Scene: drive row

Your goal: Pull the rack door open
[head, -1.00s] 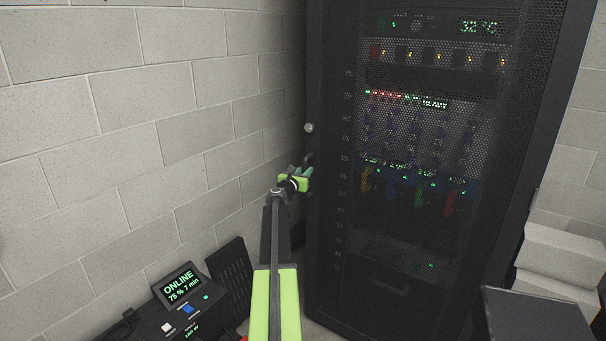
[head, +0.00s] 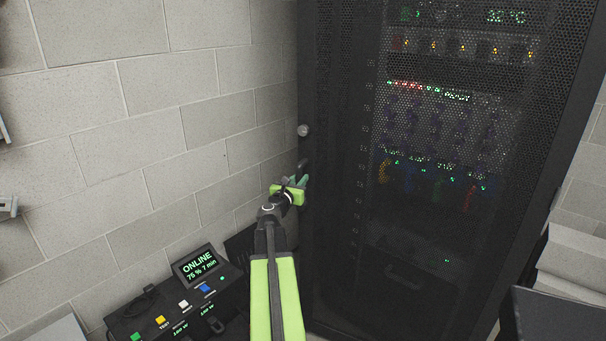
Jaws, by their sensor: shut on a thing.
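The rack door (head: 345,215) is a tall black perforated mesh panel filling the right half of the head view. Lit equipment shows through the mesh. A dark handle (head: 303,168) stands at the door's left edge, below a round silver knob (head: 303,130). My gripper (head: 298,182), green and black, is at the handle and shut on it. The fingers hide the lower part of the handle. I cannot tell from this view whether the door stands slightly ajar.
A black power unit (head: 180,300) with an "ONLINE" screen (head: 199,262) and coloured buttons sits low at left, beside my arm. A pale block wall (head: 130,120) runs close along the left. Grey stepped objects (head: 575,255) stand at the lower right.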

